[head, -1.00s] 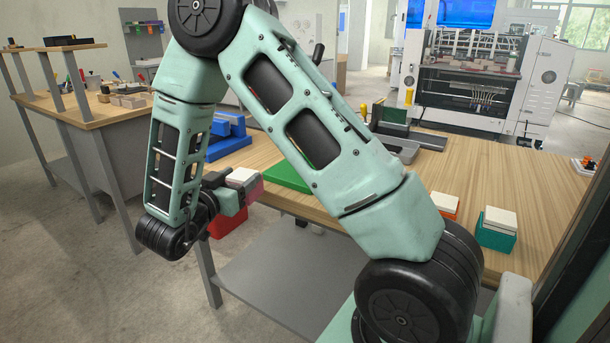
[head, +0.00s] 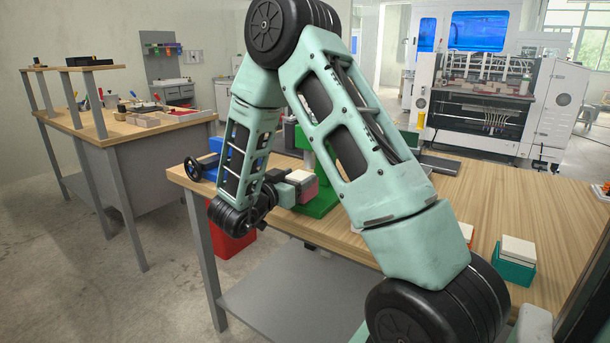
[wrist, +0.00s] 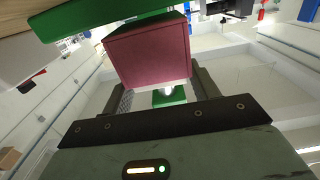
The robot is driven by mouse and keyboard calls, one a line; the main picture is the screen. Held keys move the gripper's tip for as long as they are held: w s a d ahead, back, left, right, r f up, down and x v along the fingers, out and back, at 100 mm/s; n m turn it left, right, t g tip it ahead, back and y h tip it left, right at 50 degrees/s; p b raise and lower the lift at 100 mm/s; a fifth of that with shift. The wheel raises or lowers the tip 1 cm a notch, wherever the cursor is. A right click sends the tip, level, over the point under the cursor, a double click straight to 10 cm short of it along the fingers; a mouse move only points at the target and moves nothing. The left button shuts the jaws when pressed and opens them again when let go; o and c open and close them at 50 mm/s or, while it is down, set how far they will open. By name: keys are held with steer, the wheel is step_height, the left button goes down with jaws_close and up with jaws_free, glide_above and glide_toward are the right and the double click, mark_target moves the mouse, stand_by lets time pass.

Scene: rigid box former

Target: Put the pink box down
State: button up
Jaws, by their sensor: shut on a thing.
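The pink box (head: 308,188) has a white top and sits in my gripper (head: 288,192), at the table's left front part. In the wrist view the pink box (wrist: 150,50) fills the space between the fingers, which are shut on it. In the head view it overlaps a green stand (head: 322,203) on the table; a green edge (wrist: 90,18) also shows close to the box in the wrist view. I cannot tell whether box and stand touch. My arm hides part of the stand.
A teal box (head: 516,270) and an orange box (head: 466,231), both white-topped, stand at the table's right front. A blue item with a black handwheel (head: 193,169) is at the left end. A red bin (head: 232,243) stands below. The wooden table (head: 540,205) is largely bare at right.

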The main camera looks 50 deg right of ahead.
mark_target(305, 173)
steer(key=d, duration=0.3)
steer(key=shift+w+d, duration=0.1)
steer(key=shift+d, duration=0.25)
steer(key=shift+d+f, duration=0.15)
steer(key=shift+d, duration=0.05)
steer(key=shift+f, duration=0.1)
steer(key=shift+f, duration=0.1)
steer(key=shift+a+f, duration=0.1)
steer(key=shift+f, duration=0.05)
steer(key=o, duration=1.1)
